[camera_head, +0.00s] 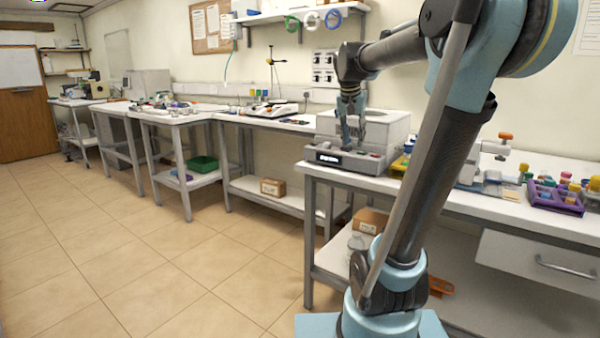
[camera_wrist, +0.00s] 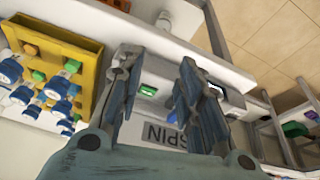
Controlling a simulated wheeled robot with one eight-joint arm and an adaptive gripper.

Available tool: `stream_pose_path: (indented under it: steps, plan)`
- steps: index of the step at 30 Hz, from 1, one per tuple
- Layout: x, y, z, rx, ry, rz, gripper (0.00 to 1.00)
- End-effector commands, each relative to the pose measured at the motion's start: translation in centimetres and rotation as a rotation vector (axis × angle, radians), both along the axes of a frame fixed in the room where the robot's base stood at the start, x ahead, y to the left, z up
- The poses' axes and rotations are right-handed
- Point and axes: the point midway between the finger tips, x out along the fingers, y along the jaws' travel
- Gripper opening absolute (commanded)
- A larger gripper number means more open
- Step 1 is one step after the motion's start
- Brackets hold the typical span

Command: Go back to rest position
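My gripper (camera_head: 353,120) hangs pointing down over the front of a grey and white bench machine (camera_head: 345,160) in the head view. In the wrist view my gripper (camera_wrist: 160,75) has its two fingers apart, with nothing seen between them but the machine below. The machine's front panel (camera_wrist: 150,90) shows a green-lit button, a blue part and the word SPIN. I cannot tell from these views whether a fingertip touches the panel.
A yellow rack (camera_wrist: 45,60) with blue-capped vials stands beside the machine. A purple rack (camera_head: 555,197) is on the bench to the right. Further benches (camera_head: 270,123) line the back wall. The tiled floor (camera_head: 130,250) on the left is clear.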

Motion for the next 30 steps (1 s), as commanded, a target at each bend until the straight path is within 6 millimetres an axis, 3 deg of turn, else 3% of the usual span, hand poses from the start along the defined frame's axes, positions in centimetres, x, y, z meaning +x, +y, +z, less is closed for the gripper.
stream_pose_path:
  steps: [3,11,18,24,30]
  plan:
    - [-4.3,-0.5,-2.8,0.005,0.021,0.055,0.33]
    - [-12.6,-0.9,-9.5,0.017,0.062,0.180,0.33]
    - [-19.8,-0.9,-16.7,0.033,0.090,0.300,0.33]
    - [-24.7,-0.6,-22.4,0.045,0.107,0.390,0.33]
    - [-27.1,-0.2,-25.7,0.052,0.114,0.441,0.33]
